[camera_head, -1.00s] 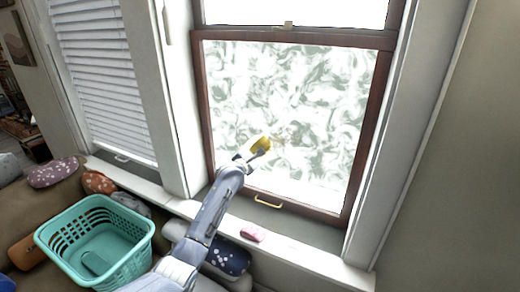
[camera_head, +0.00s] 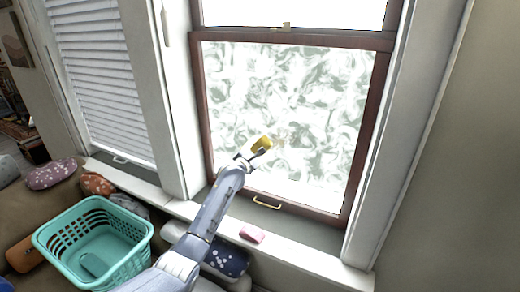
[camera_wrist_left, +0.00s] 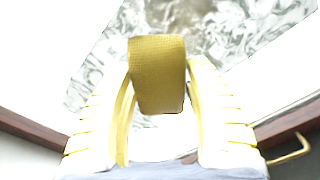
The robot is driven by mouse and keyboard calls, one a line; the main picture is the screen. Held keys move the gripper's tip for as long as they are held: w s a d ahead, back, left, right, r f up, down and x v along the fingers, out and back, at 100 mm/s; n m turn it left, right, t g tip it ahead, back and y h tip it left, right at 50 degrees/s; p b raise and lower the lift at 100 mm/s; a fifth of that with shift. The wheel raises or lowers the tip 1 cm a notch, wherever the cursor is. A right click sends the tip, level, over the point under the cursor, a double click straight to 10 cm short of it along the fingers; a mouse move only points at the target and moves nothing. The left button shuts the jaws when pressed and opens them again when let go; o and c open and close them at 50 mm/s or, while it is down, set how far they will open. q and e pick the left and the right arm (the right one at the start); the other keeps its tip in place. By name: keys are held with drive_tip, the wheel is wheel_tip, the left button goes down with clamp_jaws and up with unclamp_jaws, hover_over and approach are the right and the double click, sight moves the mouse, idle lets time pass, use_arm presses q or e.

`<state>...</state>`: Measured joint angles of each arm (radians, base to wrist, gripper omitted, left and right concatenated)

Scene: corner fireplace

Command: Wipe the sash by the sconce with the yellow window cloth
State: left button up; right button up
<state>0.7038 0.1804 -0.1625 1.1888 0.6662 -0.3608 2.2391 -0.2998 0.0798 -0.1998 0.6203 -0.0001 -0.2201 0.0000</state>
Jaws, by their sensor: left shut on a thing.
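The yellow window cloth (camera_head: 262,144) is held up in front of the lower window sash (camera_head: 310,110), whose pane shows smeared grey-green streaks. The sash has a brown wooden frame and a brass pull at its bottom rail. My left gripper (camera_head: 257,152) is shut on the cloth. In the left wrist view the folded cloth (camera_wrist_left: 157,75) sits between the two fingers, with the streaked pane behind it. I cannot tell whether the cloth touches the glass. No sconce shows. My right gripper is not in view.
A teal basket (camera_head: 140,262) stands at lower left on a sofa with several cushions. A pink block (camera_head: 252,234) lies on the window sill (camera_head: 305,254) below the sash. A second window with blinds (camera_head: 105,80) is on the left.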

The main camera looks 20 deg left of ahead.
sight(269, 149)
use_arm(q)
drive_tip(key=shift+w, duration=0.15)
drive_tip(key=shift+s+d, duration=0.25)
drive_tip(key=shift+d, duration=0.65)
drive_tip(key=shift+s+d, duration=0.2)
drive_tip(key=shift+d, duration=0.65)
drive_tip(key=shift+d, duration=0.1)
